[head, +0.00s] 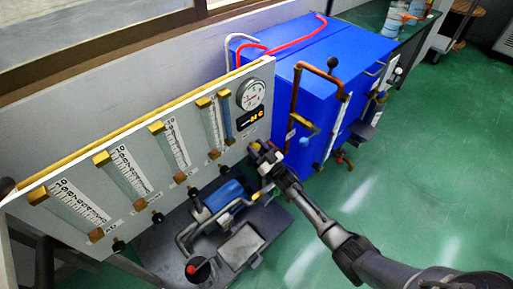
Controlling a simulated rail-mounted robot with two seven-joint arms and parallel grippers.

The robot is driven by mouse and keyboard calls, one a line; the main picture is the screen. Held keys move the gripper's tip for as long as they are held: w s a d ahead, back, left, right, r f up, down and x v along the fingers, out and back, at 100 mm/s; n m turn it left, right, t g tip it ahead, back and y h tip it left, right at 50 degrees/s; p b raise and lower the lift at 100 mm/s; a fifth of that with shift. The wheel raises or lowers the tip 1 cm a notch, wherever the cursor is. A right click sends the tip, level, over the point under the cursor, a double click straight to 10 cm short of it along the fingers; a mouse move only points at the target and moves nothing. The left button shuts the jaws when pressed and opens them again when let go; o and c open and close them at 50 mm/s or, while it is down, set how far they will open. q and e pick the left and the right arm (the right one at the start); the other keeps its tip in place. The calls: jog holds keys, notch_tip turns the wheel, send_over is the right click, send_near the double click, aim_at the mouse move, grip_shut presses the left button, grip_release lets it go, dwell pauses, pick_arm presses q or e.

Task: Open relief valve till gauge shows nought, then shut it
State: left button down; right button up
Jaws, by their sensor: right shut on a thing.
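The round pressure gauge (250,94) sits at the upper right of the grey panel (215,150). Its needle is too small to read surely. My right gripper (262,156) comes in from the lower right and is at the panel's lower right edge, below the display. It is shut on a small part there, which appears to be the relief valve knob; the fingers mostly hide it, so how far it is turned cannot be told. My left gripper does not show.
Several flow tubes (174,144) with scales stand on the panel, small dark knobs below. A blue pump (224,194) with pipes is under it. A blue cabinet (330,60) with copper pipes (294,95) stands close right of my gripper. The green floor (440,170) at right is clear.

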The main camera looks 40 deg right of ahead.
jog(key=shift+n+g+y, duration=0.2)
jog(key=shift+n+y, duration=0.55)
jog(key=shift+n, duration=0.75)
jog(key=shift+n+g+y, duration=0.2)
jog(key=shift+n+y, duration=0.55)
jog(key=shift+n, duration=0.75)
jog(key=o, duration=0.9)
jog(key=shift+o, duration=0.2)
jog(key=shift+s+d+f+p, duration=0.15)
jog(key=shift+s+p, duration=0.3)
jog(key=shift+s, duration=0.05)
jog(key=p+v, duration=0.3)
jog(key=v, duration=0.9)
jog(key=shift+s+f, duration=0.15)
jog(key=shift+s, duration=0.2)
jog(key=shift+d+f, duration=0.1)
